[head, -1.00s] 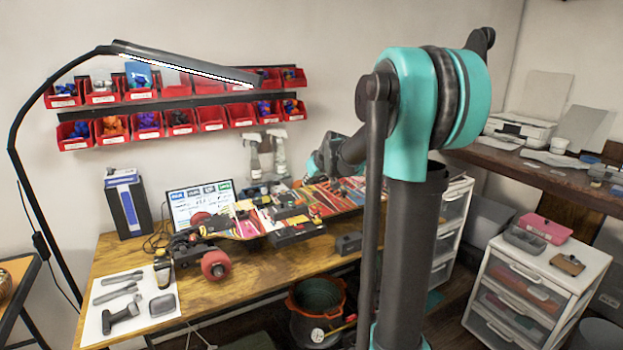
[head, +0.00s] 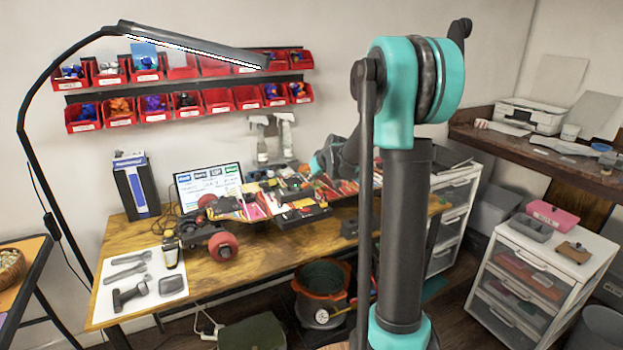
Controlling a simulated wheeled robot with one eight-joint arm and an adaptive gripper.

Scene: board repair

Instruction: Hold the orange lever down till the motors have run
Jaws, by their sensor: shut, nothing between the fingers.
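The upturned skateboard (head: 328,196) with colourful deck art lies along the back of the wooden table, with a red wheel (head: 222,246) at its left end. Dark boxes and parts sit on its underside. My arm reaches behind my column to the board, and my gripper (head: 292,184) is low over the dark parts at its middle. It looks shut and empty. A small green spot shows beside it. I cannot make out the orange lever at this size, nor whether my fingertips touch it. The motors cannot be told apart.
A lit screen (head: 209,185) stands behind the board. A lamp (head: 190,45) arches over the table's left. A white mat with tools (head: 110,302) and a bottle (head: 171,250) are at the table's left. Red bins (head: 118,112) hang on the wall. A drawer unit (head: 535,270) stands right.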

